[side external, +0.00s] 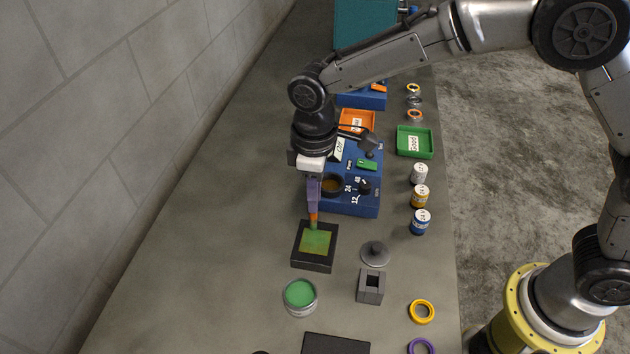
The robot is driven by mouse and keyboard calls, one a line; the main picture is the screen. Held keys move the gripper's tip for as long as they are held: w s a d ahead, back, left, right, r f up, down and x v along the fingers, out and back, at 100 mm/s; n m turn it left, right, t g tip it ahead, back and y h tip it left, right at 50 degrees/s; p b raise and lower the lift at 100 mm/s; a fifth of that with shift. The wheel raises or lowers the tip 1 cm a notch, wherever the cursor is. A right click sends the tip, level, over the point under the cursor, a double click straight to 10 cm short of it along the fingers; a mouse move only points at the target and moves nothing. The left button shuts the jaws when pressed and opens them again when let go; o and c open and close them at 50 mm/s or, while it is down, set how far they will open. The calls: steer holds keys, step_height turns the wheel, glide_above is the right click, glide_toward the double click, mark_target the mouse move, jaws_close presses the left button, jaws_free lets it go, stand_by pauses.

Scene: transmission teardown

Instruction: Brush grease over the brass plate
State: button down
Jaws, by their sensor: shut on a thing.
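The brass plate (318,243) lies in a dark square block on the bench. Its face looks mostly green, with a yellowish area toward the middle. My gripper (313,198) is above the plate's back edge, pointing down and shut on a brush (313,217). The brush has an orange band, and its tip meets or hovers just over the plate's back part; I cannot tell if it touches. An open tin of green grease (300,293) stands in front of the plate. The gripper hides most of the brush handle.
A blue unit with dials (352,206) stands close behind the plate. A grey square holder (371,287) and a grey round part (375,253) are to the right. Several small cans line the right edge, near a green tray (429,154). The bench left of the plate is clear.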

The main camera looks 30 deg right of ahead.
steer(key=shift+s+a, duration=1.6)
steer(key=shift+s, duration=1.3)
step_height(320, 180, up, 8)
